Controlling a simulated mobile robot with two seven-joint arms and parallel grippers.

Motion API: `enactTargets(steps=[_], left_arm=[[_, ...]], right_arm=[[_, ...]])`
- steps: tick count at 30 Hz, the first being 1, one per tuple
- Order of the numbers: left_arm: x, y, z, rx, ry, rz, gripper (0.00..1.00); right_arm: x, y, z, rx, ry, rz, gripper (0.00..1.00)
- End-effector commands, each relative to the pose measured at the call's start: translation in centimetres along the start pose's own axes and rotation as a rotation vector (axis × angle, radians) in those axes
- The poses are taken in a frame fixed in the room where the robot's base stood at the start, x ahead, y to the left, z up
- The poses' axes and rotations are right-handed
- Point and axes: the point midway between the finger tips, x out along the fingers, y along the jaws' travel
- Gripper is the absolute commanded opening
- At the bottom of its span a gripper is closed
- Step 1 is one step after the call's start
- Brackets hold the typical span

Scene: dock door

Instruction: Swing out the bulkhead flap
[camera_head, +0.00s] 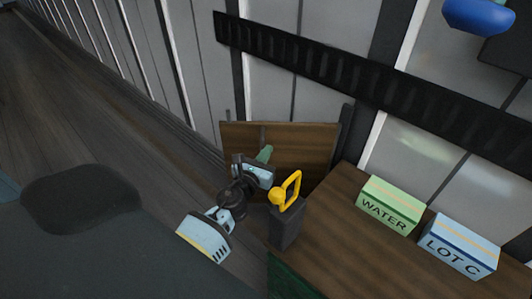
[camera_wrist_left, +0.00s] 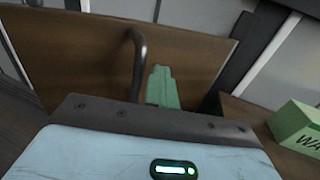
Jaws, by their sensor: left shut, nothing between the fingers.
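The bulkhead flap (camera_head: 310,145) is a brown wooden panel standing in front of the pale wall. It also fills the upper part of the left wrist view (camera_wrist_left: 75,50). A dark curved bar handle (camera_wrist_left: 139,65) is on its face. My left gripper (camera_head: 265,153) has green fingers (camera_wrist_left: 160,75) that are shut and empty. The fingers are in front of the panel, just right of the handle in the left wrist view. I cannot tell whether they touch the handle or the panel. The panel's lower part is partly hidden by my arm. My right gripper is not in view.
A dark grey block with a yellow loop handle (camera_head: 291,190) stands close right of my left arm. A wooden counter (camera_head: 340,225) holds a green WATER box (camera_head: 391,204) and a blue LOT C box (camera_head: 460,246). A black rail (camera_head: 350,75) crosses the wall. Open floor lies left.

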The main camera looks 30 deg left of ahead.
Motion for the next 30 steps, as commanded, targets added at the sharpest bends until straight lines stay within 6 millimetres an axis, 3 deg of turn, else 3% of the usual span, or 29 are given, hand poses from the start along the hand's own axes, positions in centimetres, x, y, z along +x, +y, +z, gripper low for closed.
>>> enactTargets(steps=[28,30], left_arm=[[0.0,0.01,0.0,0.0,0.0,0.0,0.0],[0.0,0.01,0.0,0.0,0.0,0.0,0.07]], right_arm=[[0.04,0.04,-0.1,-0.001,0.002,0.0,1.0],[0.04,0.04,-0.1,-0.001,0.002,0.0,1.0]])
